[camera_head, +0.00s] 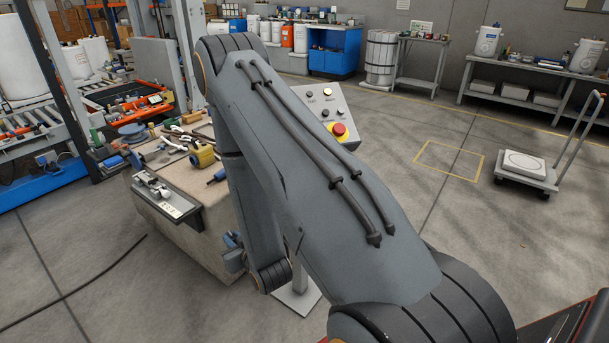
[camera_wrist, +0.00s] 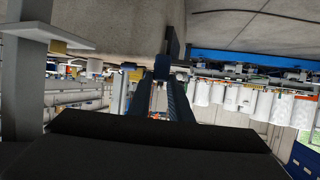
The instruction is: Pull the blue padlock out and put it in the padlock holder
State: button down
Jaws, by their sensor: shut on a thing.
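My gripper (camera_wrist: 162,74) shows in the wrist view as two dark fingers pointing up the picture, nearly together at their tips. It is shut on a small dark-blue piece, which I take for the blue padlock (camera_wrist: 162,66); its shape is mostly hidden by the fingers. In the head view my arm covers the middle, and a bluish-grey end part shows low beside the stone workbench (camera_head: 205,238). A grey ledge with metal parts and a label (camera_head: 172,205) is fixed on the bench's left side. I cannot tell which thing is the padlock holder.
Tools and a yellow device (camera_head: 203,155) crowd the bench top. A control panel with a red stop button (camera_head: 339,129) stands on a post with a floor plate (camera_head: 297,302), close to my arm. The floor to the right is clear, up to a trolley (camera_head: 527,172).

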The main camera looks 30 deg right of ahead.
jog(key=w+d+r+n+y+b, duration=0.2)
jog(key=w+d+r, duration=0.45)
jog(key=d, duration=0.35)
jog(key=d+r+n+y+b, duration=0.1)
jog(key=d+r, duration=0.3)
jog(key=d, duration=0.7)
jog(key=shift+n+g+y, duration=0.3)
jog(key=shift+n+y, duration=0.1)
jog(key=shift+y, duration=0.3)
jog(key=shift+s+d+r+p, duration=0.1)
jog(key=shift+s+p, duration=0.05)
jog(key=shift+p, duration=0.2)
notch_tip(320, 180, down, 6)
jog(key=b, duration=0.2)
jog(key=shift+b, duration=0.35)
jog(key=shift+s+p, duration=0.1)
jog(key=shift+p, duration=0.6)
